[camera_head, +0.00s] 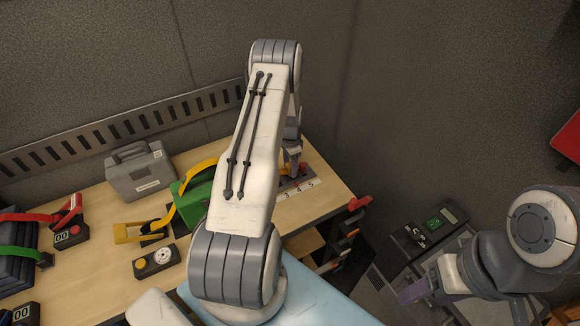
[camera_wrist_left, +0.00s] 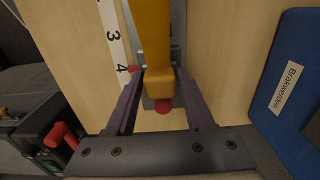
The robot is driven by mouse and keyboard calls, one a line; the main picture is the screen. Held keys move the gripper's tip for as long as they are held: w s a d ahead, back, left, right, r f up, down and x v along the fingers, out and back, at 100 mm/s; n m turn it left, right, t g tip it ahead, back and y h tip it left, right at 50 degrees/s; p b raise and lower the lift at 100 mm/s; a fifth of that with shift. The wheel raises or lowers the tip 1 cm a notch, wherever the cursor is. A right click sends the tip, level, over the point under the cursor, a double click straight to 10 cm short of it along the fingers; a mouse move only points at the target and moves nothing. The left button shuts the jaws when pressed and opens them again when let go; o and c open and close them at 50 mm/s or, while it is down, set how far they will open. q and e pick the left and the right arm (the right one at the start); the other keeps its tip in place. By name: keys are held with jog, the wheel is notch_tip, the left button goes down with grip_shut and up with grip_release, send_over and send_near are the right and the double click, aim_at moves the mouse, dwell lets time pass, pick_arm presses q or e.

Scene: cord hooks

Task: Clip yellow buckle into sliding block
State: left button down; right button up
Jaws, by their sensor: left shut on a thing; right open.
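The yellow buckle (camera_wrist_left: 158,82) is on the end of a yellow strap (camera_wrist_left: 155,30) and sits between my left gripper's purple fingers in the left wrist view. My left gripper (camera_head: 291,165) is shut on it, low over the table's right end. Grey metal of the sliding block (camera_wrist_left: 176,55) shows beside and under the buckle, with a red button (camera_wrist_left: 163,106) at the buckle's tip and a red pointer by the 4 on a scale. Whether the buckle is seated cannot be told. My right gripper (camera_head: 425,290) is open and empty, far right of the table.
The yellow strap runs over a green case (camera_head: 195,203) and behind my left arm. A grey case (camera_head: 140,172), a dial box (camera_head: 156,261) and red and green straps stand on the left of the table. A blue labelled object (camera_wrist_left: 292,85) lies right in the wrist view.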

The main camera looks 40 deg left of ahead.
pick_arm(q)
jog(key=shift+f+b, duration=0.55)
jog(key=shift+f, duration=0.1)
jog(key=shift+c, duration=0.9)
grip_release()
notch_tip(320, 180, up, 10)
jog(key=b, duration=0.2)
jog(key=shift+f+b, duration=0.15)
jog(key=shift+b, duration=0.25)
jog(key=shift+r, duration=0.45)
